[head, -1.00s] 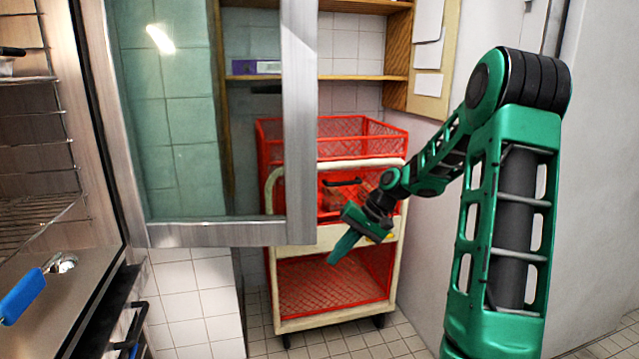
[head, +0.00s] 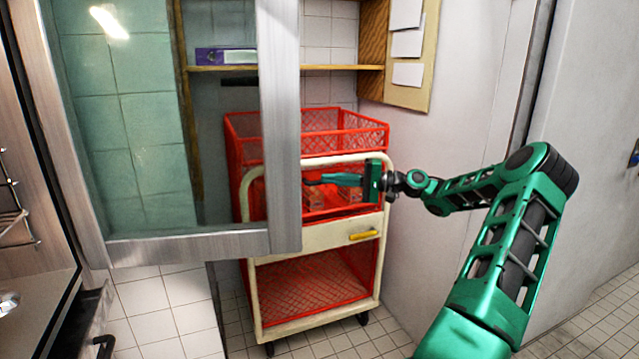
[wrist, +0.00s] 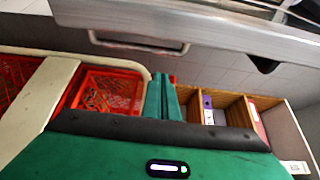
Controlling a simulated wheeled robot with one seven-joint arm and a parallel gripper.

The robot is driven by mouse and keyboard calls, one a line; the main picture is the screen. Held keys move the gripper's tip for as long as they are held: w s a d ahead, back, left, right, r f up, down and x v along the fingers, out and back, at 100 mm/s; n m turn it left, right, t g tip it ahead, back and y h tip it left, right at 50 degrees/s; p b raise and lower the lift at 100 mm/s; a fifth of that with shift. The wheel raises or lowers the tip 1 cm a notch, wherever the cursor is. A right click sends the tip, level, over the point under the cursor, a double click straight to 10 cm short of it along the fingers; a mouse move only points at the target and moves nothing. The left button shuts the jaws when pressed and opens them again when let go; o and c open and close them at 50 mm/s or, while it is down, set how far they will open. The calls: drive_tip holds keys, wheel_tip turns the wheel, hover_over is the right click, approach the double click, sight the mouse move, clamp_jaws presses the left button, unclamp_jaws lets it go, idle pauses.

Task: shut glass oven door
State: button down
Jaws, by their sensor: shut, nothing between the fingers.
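The glass oven door (head: 283,150) stands open in the head view, its steel frame around a greenish glass pane. A steel edge (wrist: 230,32) crosses the top of the wrist view and looks like the door's frame. A handle-like bar (wrist: 138,44) sits below that edge. My gripper (head: 308,179) is to the right of the door's free edge, fingers pointing left towards it. Its fingers also show in the wrist view (wrist: 163,80), closed together with nothing between them. Whether the fingertips touch the door or handle cannot be told.
A red mesh cart (head: 310,290) with a cream frame stands behind the door and gripper. Wooden shelves (head: 335,68) with a purple binder (head: 225,56) are at the back. The oven's interior rack (head: 14,225) is at the left edge. Tiled floor is free at the lower right.

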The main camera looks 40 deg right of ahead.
drive_tip(key=x, duration=0.9)
drive_tip(key=shift+s+a+f, duration=0.1)
drive_tip(key=shift+s+a, duration=0.15)
drive_tip(key=shift+s, duration=0.45)
drive_tip(key=shift+s+a+r, duration=0.1)
drive_tip(key=shift+s+a, duration=0.15)
drive_tip(key=shift+s, duration=0.4)
drive_tip(key=shift+s+a+f, duration=0.1)
drive_tip(key=shift+s+a, duration=0.1)
drive_tip(key=shift+s, duration=0.5)
